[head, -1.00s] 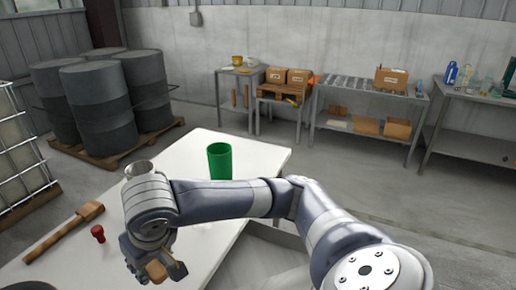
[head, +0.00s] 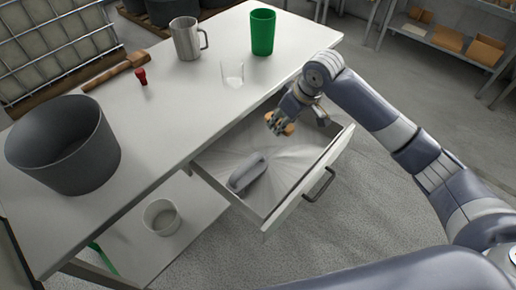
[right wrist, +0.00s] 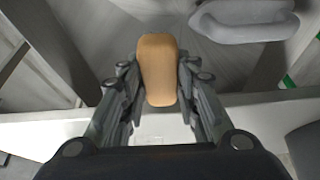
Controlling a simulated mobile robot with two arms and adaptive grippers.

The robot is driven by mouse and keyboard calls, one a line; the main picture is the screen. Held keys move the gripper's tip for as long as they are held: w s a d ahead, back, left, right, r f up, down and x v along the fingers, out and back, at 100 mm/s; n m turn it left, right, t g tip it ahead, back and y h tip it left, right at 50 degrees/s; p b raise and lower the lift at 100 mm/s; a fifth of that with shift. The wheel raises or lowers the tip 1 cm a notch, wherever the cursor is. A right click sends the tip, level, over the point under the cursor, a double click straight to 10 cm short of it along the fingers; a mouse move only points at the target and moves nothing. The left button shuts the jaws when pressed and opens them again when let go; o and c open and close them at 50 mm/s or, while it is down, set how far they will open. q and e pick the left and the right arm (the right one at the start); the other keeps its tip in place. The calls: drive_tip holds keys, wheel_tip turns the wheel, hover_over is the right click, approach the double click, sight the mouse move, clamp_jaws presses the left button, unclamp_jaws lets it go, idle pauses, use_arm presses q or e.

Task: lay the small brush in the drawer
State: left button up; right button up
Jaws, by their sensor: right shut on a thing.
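The small brush (head: 286,129), a tan wooden-looking block, is in my right gripper (head: 279,121). In the right wrist view, the brush (right wrist: 158,70) sits between the two fingers of the gripper (right wrist: 158,82), which is shut on it. The drawer (head: 311,190) is pulled open below the table top. My right gripper holds the brush over the far part of the drawer; the gap to the drawer floor is hard to judge. The brush's bristles cannot be made out. My left gripper is not in view.
A grey handled object (head: 248,172) lies in the drawer's near left part. On the table (head: 180,110) stand a grey pot (head: 65,150), a metal mug (head: 186,40), a glass (head: 232,75) and a green cup (head: 262,32). A mallet (head: 116,72) and a red stopper-like thing (head: 141,76) are there too.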

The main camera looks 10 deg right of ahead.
hover_over(274, 150)
drive_tip(key=s+d, duration=0.1)
drive_tip(key=shift+n, duration=0.3)
wheel_tip(274, 150, down, 7)
drive_tip(key=shift+f, duration=0.2)
wheel_tip(274, 150, down, 4)
drive_tip(key=shift+s+r, duration=0.15)
drive_tip(key=shift+f, duration=0.2)
drive_tip(key=shift+f, duration=0.1)
drive_tip(key=o, duration=1.1)
drive_tip(key=shift+o, duration=0.2)
drive_tip(key=v, duration=1.2)
drive_tip(key=shift+d, duration=0.1)
